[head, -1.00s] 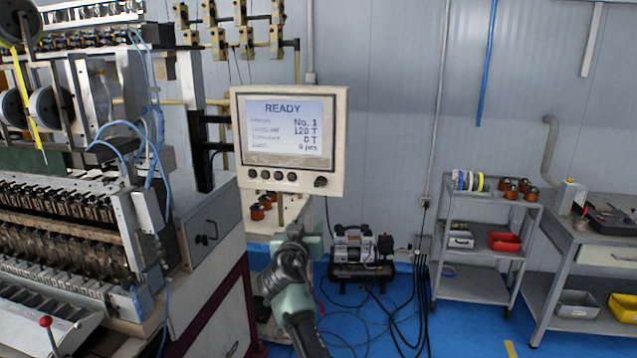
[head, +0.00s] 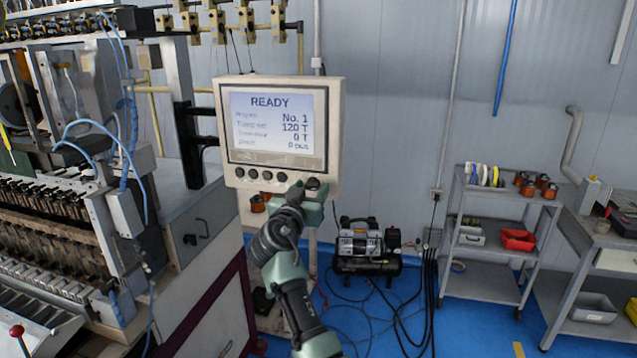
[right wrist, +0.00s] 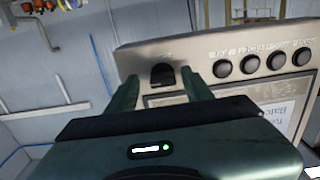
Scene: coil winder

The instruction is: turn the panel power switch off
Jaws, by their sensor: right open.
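The control panel (head: 333,130) is a cream box with a lit screen (head: 278,128) that reads READY. Its power switch, a dark rotary knob (head: 313,183), sits at the lower right of the panel face, partly hidden by my right gripper (head: 309,195). In the right wrist view the panel appears upside down. There the knob (right wrist: 163,75) shows between the two fingertips of the open right gripper (right wrist: 159,76). I cannot tell whether the fingers touch it. My left gripper is not in view.
Several round black buttons (head: 253,174) line the panel left of the knob. The winding machine (head: 60,200) fills the left side. A compressor (head: 366,245) stands on the blue floor behind, with a shelf cart (head: 497,240) and a workbench (head: 596,240) at right.

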